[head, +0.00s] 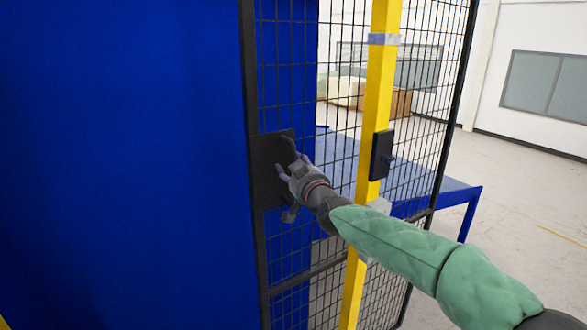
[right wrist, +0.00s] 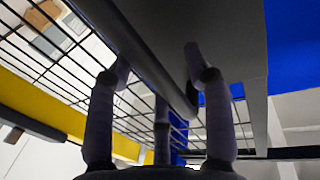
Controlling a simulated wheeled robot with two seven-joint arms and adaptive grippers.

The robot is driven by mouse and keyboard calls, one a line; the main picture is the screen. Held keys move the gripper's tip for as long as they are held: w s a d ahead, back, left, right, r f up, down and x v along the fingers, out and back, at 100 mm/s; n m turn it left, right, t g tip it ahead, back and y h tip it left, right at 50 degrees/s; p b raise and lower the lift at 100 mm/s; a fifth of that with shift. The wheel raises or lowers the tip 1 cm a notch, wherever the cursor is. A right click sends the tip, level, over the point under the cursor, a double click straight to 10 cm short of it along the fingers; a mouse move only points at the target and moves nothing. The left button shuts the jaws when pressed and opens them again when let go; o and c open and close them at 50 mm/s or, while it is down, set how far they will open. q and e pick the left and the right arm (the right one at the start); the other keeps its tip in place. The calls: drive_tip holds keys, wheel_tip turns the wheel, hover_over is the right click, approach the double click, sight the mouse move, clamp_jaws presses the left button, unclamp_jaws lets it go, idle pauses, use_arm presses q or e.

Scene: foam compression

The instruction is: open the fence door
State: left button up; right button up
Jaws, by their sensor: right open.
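The fence door (head: 333,130) is a black wire mesh panel in a dark frame, with a dark lock plate (head: 268,180) at its left edge. My right gripper (head: 291,166) is at the lock plate, its fingers pointing toward it. In the right wrist view, a dark bar (right wrist: 150,62) runs along the grey plate (right wrist: 228,62) and passes between the spread fingers of the right gripper (right wrist: 158,78). The gripper is open; I cannot tell whether a finger touches the bar. The gripper hides part of the plate in the head view. My left gripper is not in view.
A yellow post (head: 378,95) with a small black box (head: 381,154) stands just right of my right gripper. A large blue panel (head: 120,160) fills the left. Behind the mesh is a blue table (head: 440,195). Floor (head: 530,190) at the right is clear.

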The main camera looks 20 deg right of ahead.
drive_tip(key=shift+d, duration=0.1)
drive_tip(key=s+d, duration=0.1)
drive_tip(key=s, duration=1.1)
drive_tip(key=shift+d, duration=0.1)
idle(0.3)
